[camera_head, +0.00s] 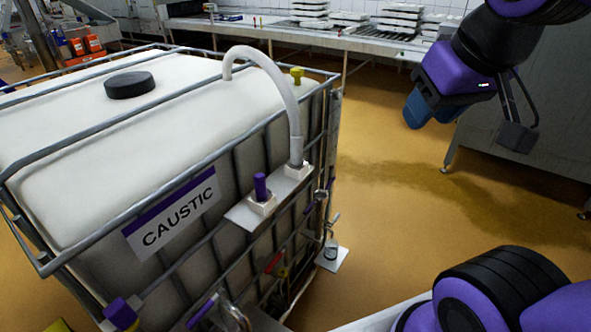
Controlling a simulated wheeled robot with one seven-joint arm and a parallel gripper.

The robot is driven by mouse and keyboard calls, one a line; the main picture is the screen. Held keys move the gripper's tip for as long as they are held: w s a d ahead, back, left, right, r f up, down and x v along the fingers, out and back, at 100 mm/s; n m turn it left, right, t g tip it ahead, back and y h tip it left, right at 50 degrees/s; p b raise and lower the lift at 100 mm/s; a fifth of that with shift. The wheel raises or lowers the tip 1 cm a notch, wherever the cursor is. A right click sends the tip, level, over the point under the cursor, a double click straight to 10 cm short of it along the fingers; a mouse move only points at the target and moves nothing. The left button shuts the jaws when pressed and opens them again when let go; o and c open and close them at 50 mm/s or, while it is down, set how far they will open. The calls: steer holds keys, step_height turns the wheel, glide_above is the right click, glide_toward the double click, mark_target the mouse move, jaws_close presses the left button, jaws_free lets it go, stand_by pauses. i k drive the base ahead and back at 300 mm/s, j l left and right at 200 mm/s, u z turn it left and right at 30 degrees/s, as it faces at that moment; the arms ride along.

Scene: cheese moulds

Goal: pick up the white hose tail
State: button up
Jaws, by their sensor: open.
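A white hose (284,92) rises from the top of the white caustic tank (60,150), arches over the cage rail and runs down the near right corner. Its lower tail end (296,155) stands upright in a white square fitting (298,172) on a side bracket. I cannot see whether it is fixed there. My gripper (466,122) is at the upper right, clear of the tank and well to the right of the hose. Its jaws are apart, with nothing visible between them.
A purple upright peg (261,186) stands in a second fitting left of the hose end. Metal cage bars (130,215) surround the tank. A small shelf (333,262) juts out low. Wet yellow floor (385,200) lies open to the right.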

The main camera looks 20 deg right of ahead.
mark_target(297, 161)
steer(key=i+l, duration=0.2)
steer(key=l, duration=0.2)
steer(key=i+l+u, duration=0.1)
steer(key=l, duration=0.25)
steer(key=i+l, duration=0.25)
steer(key=l, duration=0.15)
